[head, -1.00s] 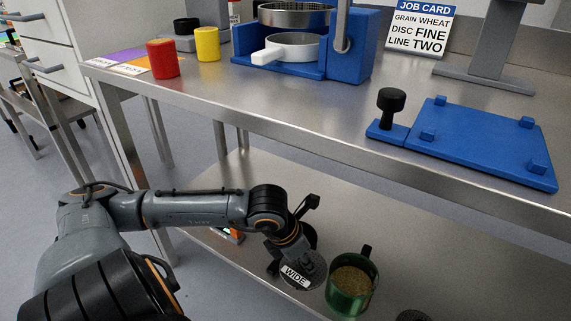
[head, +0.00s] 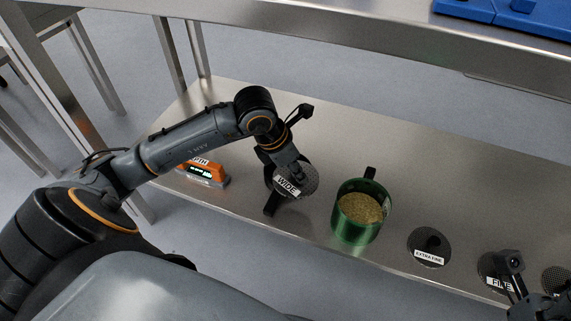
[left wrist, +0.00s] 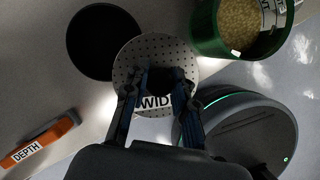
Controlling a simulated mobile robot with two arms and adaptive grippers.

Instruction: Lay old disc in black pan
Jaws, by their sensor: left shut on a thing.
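My left gripper (left wrist: 157,90) is shut on the grey perforated disc labelled WIDE (left wrist: 155,54). The disc also shows below the left wrist in the head view (head: 299,183), above the lower shelf. The black pan (left wrist: 100,42) is a dark round shape in the left wrist view, just up and left of the disc; the disc's edge comes up to its rim in the picture. I cannot tell the disc's height over it. In the head view the left gripper and wrist mostly hide the pan. Part of my right arm shows at the lower right; its fingers cannot be made out.
A green pot of grain (head: 358,211) stands right of the disc. An orange DEPTH gauge (head: 204,173) lies to the left. EXTRA FINE (head: 429,247) and FINE (head: 495,272) discs lie along the shelf to the right. The upper bench (head: 330,40) overhangs behind.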

